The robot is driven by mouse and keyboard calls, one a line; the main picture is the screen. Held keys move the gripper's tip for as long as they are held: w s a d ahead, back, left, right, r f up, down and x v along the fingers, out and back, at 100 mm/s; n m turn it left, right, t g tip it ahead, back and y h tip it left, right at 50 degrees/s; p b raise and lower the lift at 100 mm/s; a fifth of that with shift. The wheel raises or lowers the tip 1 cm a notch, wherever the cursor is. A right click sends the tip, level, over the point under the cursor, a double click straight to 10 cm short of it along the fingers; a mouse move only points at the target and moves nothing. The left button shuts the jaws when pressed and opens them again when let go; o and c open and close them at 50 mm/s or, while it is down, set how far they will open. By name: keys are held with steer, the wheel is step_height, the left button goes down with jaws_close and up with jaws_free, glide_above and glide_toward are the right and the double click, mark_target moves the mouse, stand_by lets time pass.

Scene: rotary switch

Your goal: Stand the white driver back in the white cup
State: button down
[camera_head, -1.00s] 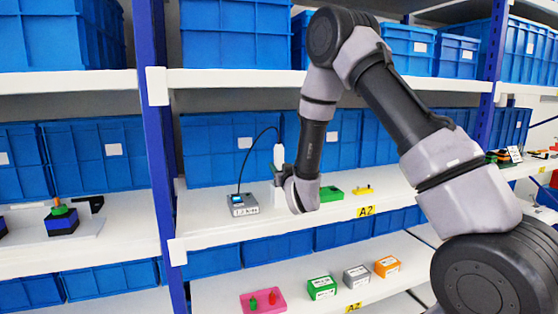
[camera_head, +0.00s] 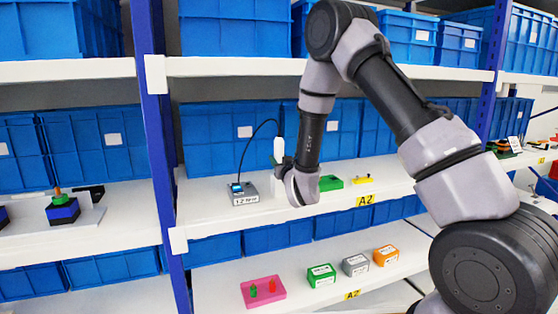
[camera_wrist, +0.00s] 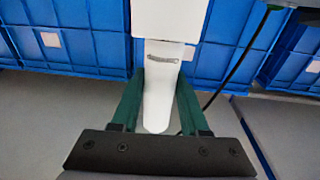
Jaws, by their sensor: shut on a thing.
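A wider white block, apparently the white cup (camera_wrist: 171,18), meets the driver's far end at the top of that view. I cannot tell whether the driver's tip is inside the cup or in front of it. My wrist mostly hides the cup in the head view.
A grey control box (camera_head: 244,196) stands on the shelf left of my gripper, joined to the driver by the cable. A green block (camera_head: 331,183) and a yellow part (camera_head: 364,179) lie to the right. Blue bins (camera_head: 219,140) line the back. The shelf front is clear.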

steer(key=shift+f, duration=0.2)
stand_by(0.3)
steer(key=shift+c, duration=1.6)
jaws_free()
steer(key=shift+f, duration=0.1)
steer(key=v, duration=1)
steer(key=shift+s, duration=0.4)
steer(key=shift+d, duration=0.1)
